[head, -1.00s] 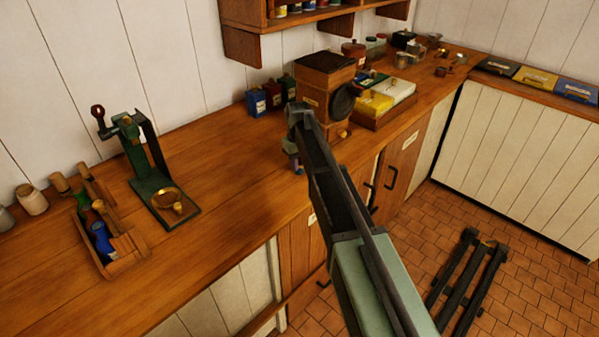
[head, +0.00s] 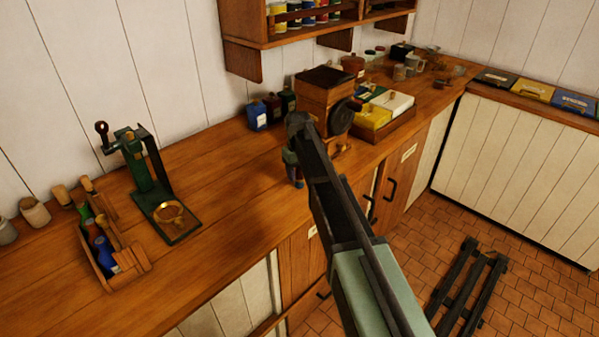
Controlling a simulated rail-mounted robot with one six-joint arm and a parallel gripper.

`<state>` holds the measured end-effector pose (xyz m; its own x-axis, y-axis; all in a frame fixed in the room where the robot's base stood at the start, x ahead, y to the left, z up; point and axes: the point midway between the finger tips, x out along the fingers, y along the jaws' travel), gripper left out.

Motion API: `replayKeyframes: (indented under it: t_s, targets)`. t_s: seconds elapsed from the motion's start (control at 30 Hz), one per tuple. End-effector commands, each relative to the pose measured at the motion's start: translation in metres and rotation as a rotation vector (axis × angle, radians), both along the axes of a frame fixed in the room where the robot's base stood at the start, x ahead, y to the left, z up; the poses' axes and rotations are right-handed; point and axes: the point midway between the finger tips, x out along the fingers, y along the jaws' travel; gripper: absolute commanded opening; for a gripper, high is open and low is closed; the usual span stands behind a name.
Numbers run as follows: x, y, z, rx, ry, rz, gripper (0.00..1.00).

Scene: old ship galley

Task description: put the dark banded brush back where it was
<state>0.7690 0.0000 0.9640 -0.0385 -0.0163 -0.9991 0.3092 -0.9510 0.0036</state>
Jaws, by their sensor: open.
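I cannot pick out the dark banded brush for certain. A wooden caddy (head: 128,283) at the left front of the counter holds a green bottle, a blue bottle and wooden-handled tools, which may include brushes. My gripper (head: 293,172) is over the counter in front of the wooden grinder, well to the right of the caddy. It is small and partly hidden behind my arm. It is open, and I see no brush in it.
A green press-like stand (head: 153,190) with a brass ring stands right of the caddy. A wooden grinder (head: 326,95), several small tins (head: 258,116) and a tray of boxes (head: 390,128) stand farther right. Bare counter (head: 235,165) lies between stand and gripper. A shelf (head: 300,35) hangs above.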

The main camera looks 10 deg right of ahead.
Motion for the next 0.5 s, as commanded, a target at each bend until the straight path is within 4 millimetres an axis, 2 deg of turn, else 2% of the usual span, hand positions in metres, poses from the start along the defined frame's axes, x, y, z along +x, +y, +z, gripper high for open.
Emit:
replayKeyframes:
  t_s: [0.03, 0.3, 0.4, 0.5]
  targets:
    - [0.001, 0.000, 0.023, 0.000, 0.000, 0.000, 0.56]
    - [0.003, 0.001, 0.093, 0.000, 0.000, 0.000, 0.56]
    - [0.004, 0.002, 0.104, 0.000, 0.000, 0.000, 0.56]
    - [0.004, 0.002, 0.106, 0.000, 0.000, 0.000, 0.56]
